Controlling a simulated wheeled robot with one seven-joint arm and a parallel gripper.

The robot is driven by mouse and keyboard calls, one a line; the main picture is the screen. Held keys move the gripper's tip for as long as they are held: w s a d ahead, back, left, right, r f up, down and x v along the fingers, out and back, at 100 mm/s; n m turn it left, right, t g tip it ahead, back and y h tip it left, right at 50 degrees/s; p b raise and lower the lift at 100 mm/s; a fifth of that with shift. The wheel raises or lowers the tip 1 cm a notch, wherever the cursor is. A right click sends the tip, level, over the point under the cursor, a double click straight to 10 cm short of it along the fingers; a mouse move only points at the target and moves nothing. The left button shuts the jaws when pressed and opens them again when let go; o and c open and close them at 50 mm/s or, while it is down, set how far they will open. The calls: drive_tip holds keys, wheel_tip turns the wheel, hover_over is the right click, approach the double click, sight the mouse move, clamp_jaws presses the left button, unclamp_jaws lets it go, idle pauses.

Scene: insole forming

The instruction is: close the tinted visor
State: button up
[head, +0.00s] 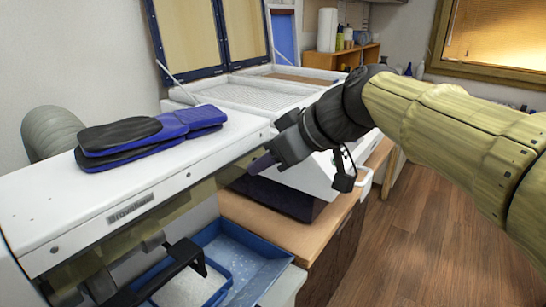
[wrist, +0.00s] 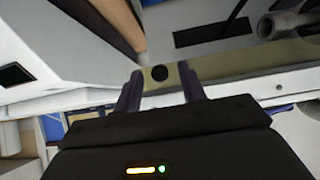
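The tinted visor (head: 203,196) is a see-through olive-yellow panel hanging along the lower front edge of the white machine (head: 60,228). Its right end is close to my gripper (head: 262,163). In the wrist view the visor shows as an olive strip (wrist: 235,60) with a black round dot near its end. My gripper (wrist: 160,88) has its two dark purple fingers apart, with the dotted end of the strip showing between them. I cannot tell whether the fingers touch the visor. The fingertips are partly hidden in the head view.
Blue and black insoles (head: 150,133) lie on top of the machine. A blue tray (head: 262,255) sits below, near a black bracket (head: 180,255). A second white machine with raised framed lids (head: 190,35) stands behind on a wooden bench (head: 310,235). Wooden floor is clear at right.

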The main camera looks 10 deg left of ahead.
drive_tip(key=p+v, duration=0.1)
drive_tip(key=v, duration=1.6)
drive_tip(key=shift+s+d, duration=0.2)
